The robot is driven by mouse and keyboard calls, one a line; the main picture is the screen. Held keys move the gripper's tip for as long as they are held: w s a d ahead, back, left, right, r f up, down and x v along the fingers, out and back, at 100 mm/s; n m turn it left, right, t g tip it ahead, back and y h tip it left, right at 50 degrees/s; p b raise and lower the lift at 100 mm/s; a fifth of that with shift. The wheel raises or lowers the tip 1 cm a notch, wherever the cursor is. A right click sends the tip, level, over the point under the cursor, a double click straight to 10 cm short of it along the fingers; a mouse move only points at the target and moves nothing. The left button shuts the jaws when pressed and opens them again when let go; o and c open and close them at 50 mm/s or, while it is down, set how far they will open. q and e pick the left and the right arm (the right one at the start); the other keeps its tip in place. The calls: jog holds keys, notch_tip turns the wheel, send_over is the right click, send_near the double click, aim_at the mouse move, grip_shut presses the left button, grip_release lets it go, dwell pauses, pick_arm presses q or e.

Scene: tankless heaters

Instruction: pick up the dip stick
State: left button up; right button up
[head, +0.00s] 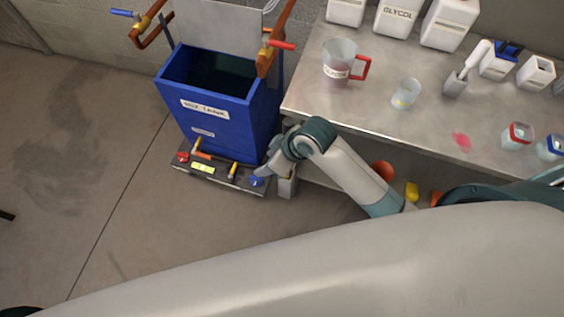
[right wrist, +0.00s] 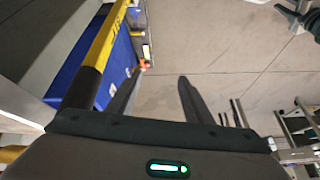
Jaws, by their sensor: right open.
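A yellow and black bar (right wrist: 97,62) with dark lettering runs along the left of the right wrist view. It may be the dip stick, but I cannot be sure; I cannot make it out in the head view. My right gripper (right wrist: 159,76) is open, with nothing between its fingers. The bar lies to the left of its left finger. In the head view the right gripper (head: 266,169) is low beside the blue tank (head: 222,115), mostly hidden by its own wrist. My left gripper is not in view.
The metal bench (head: 410,125) holds a red-handled jug (head: 338,66), a small cup (head: 406,93) and white canisters. A grey panel with coloured valves (head: 203,170) lies at the tank's foot. A narrow box (head: 287,187) stands by my wrist.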

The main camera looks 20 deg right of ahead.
jog(key=w+a+r+n+g, duration=0.1)
jog(key=w+a+r+n, duration=0.25)
jog(key=r, duration=0.25)
notch_tip(320, 180, up, 13)
jog(key=n+g+h, duration=0.3)
jog(key=n+h, duration=0.2)
jog(key=n, duration=0.3)
send_over(289, 121)
jog(key=shift+s, duration=0.1)
jog(key=shift+f, duration=0.15)
notch_tip(289, 121, down, 12)
jog(key=p, duration=0.3)
jog(key=shift+f, duration=0.1)
